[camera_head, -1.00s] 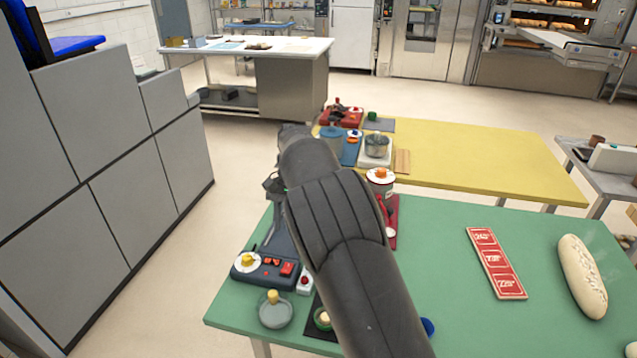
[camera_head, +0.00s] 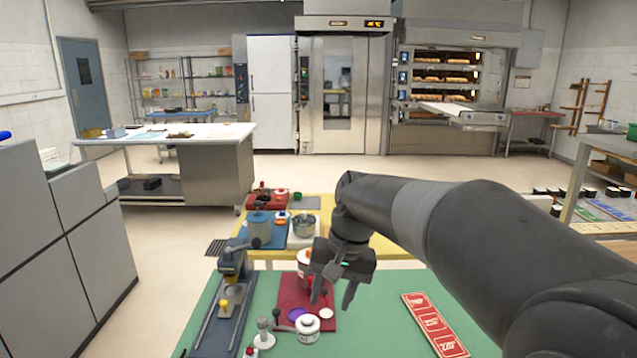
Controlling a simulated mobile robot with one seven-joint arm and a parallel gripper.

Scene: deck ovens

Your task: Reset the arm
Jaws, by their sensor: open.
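My arm reaches in from the lower right of the head view, bends at an elbow and points down. My gripper (camera_head: 334,290) hangs at its end, fingers apart, with nothing seen between them. It is above the green table (camera_head: 385,323), in front of the red mat (camera_head: 287,292) and its small items. I cannot tell its exact height over the table.
A dark press-like device (camera_head: 232,270) stands left of the gripper. A white-lidded jar (camera_head: 308,328) is close below. A red panel (camera_head: 434,325) lies to the right.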

